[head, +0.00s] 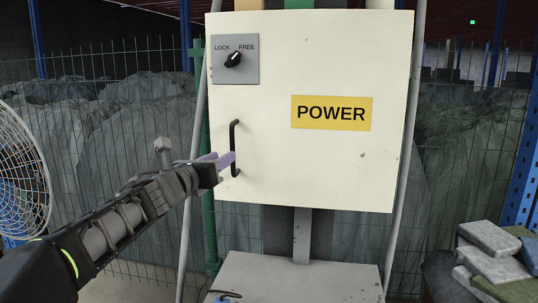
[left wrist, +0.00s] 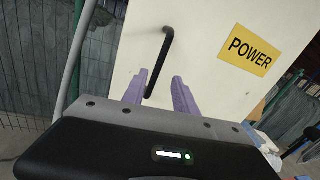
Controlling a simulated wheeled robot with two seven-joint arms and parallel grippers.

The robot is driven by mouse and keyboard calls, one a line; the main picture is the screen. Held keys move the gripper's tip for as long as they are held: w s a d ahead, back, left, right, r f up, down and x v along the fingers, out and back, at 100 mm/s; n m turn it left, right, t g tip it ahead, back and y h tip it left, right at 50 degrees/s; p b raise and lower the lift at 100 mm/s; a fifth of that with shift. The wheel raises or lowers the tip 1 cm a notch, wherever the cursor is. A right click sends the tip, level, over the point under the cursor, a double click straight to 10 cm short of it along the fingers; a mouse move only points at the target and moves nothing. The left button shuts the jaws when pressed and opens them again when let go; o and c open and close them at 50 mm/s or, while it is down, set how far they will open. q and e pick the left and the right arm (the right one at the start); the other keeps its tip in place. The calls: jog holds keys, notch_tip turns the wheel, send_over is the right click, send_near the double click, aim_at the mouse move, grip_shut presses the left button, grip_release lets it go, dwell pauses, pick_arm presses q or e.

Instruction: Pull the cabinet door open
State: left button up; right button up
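The cream cabinet door (head: 300,150) is shut, with a yellow POWER label (head: 331,113). Its black vertical bar handle (head: 236,148) is near the door's left edge. Above the handle, a black knob (head: 233,60) sits on a grey LOCK/FREE plate and appears to point toward FREE. My left gripper (head: 228,160) is at the handle's lower half. In the left wrist view its two purple fingers (left wrist: 159,88) are apart, and the lower handle (left wrist: 157,70) shows between them. I cannot tell whether they touch it.
A white fan (head: 22,175) stands at the far left. Wire fencing (head: 110,110) runs behind the cabinet. A grey ledge (head: 300,275) is below it, with a small dark item (head: 225,294) at its left. Stacked grey blocks (head: 490,262) are at lower right.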

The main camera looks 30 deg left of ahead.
aim_at(233, 171)
pick_arm(q)
jog(key=shift+s+a+f+m, duration=0.1)
jog(key=shift+s+m, duration=0.1)
jog(key=shift+m, duration=0.6)
jog(key=shift+a, duration=0.1)
jog(key=w, duration=0.2)
jog(key=w+p, duration=0.1)
jog(key=w, duration=0.2)
jog(key=w+a, duration=0.1)
jog(key=w, duration=0.1)
jog(key=shift+w+p, duration=0.4)
jog(key=shift+c, duration=0.4)
grip_shut()
